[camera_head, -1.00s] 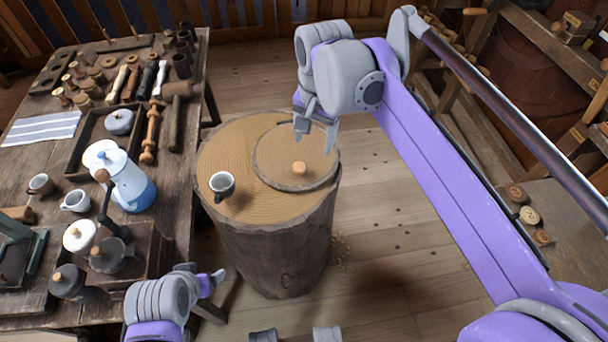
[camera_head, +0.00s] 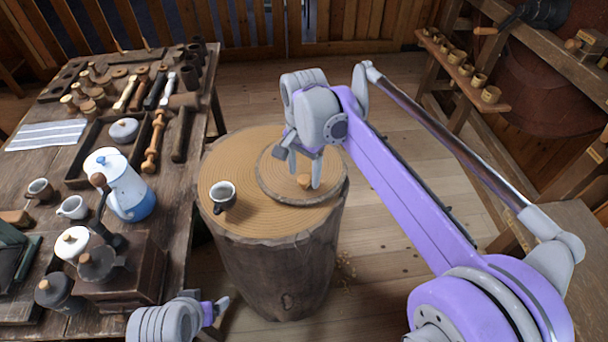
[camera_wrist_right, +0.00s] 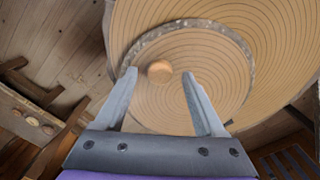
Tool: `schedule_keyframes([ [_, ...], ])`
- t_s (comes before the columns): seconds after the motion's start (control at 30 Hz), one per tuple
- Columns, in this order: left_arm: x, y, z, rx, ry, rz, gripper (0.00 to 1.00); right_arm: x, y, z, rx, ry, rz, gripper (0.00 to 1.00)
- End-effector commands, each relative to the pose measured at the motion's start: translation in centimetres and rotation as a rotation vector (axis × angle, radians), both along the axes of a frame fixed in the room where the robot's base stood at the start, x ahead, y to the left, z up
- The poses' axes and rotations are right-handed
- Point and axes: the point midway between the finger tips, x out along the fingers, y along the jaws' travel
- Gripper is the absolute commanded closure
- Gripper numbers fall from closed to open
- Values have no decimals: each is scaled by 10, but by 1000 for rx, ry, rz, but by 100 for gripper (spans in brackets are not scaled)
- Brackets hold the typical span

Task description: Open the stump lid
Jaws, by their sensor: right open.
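The tree stump (camera_head: 277,265) stands upright on the floor in the middle of the head view. Its round lid (camera_head: 275,183) lies flat on the right part of the top and has a small wooden knob (camera_head: 304,181). My right gripper (camera_head: 304,182) is open at the knob, with its fingers pointing down. In the right wrist view the knob (camera_wrist_right: 159,71) shows between and a little beyond the open fingertips (camera_wrist_right: 158,75); I cannot tell whether they touch it. My left gripper (camera_head: 222,305) is at the bottom of the head view, low beside the table; its opening is unclear.
A wooden table (camera_head: 190,185) on the left holds a blue-white coffee pot (camera_head: 125,188), cups, a grinder and turned pieces.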

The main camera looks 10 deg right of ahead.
Motion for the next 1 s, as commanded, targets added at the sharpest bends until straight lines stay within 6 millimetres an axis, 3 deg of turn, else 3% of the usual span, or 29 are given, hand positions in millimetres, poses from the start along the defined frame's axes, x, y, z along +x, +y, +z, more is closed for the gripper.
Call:
schedule_keyframes([
  [0.13,0,0,-2,0,0,0,19,0,0,-10,0,0,0,29],
  [0.4,0,0,-2,0,0,0,19,0,0,-11,0,0,0,29],
  [0.8,0,0,-2,0,0,0,19,0,0,-11,0,0,0,99],
  [1.0,0,0,-2,0,1,0,19,0,0,-10,0,0,0,100],
])
